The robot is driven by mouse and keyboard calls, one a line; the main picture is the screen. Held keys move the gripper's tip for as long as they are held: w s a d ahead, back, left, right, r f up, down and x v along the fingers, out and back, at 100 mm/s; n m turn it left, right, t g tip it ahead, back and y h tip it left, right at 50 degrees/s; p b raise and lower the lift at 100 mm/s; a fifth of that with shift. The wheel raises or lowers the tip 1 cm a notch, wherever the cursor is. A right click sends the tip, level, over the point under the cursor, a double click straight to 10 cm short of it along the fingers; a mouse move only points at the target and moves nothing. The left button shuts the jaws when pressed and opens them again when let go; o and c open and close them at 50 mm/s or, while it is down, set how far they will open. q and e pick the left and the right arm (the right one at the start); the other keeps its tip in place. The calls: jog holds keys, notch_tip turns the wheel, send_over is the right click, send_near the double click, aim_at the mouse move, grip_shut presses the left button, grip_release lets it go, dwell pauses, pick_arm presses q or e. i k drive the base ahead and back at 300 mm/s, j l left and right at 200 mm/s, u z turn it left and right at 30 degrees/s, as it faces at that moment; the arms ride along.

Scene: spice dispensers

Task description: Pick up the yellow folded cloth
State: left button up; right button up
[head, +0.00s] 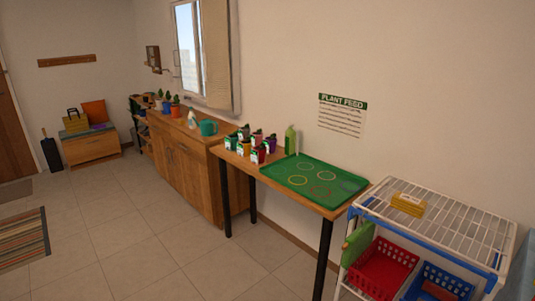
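A small yellow block-shaped item (408,204), which looks like the folded cloth, lies on top of the white wire rack (470,232) at the right in the head view. Its upper face is partly pale. It sits near the middle of the rack's left half, with bare wires around it. Neither of my grippers is in view.
A wooden table with black legs (326,255) stands left of the rack, bearing a green tray (300,190), a green bottle (290,140) and several small pots. Red (382,268) and blue (440,283) baskets sit below the rack top. The tiled floor (150,230) is clear.

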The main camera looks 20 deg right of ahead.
aim_at(416, 207)
jog(key=i+l+z, duration=0.1)
jog(key=i+z, duration=0.2)
jog(key=z, duration=0.15)
jog(key=i+z, duration=0.3)
jog(key=z, duration=0.15)
jog(key=i+j+z, duration=0.2)
jog(key=z, duration=0.25)
jog(key=i+j+z, duration=0.3)
jog(key=z, duration=0.15)
jog(key=i, duration=0.1)
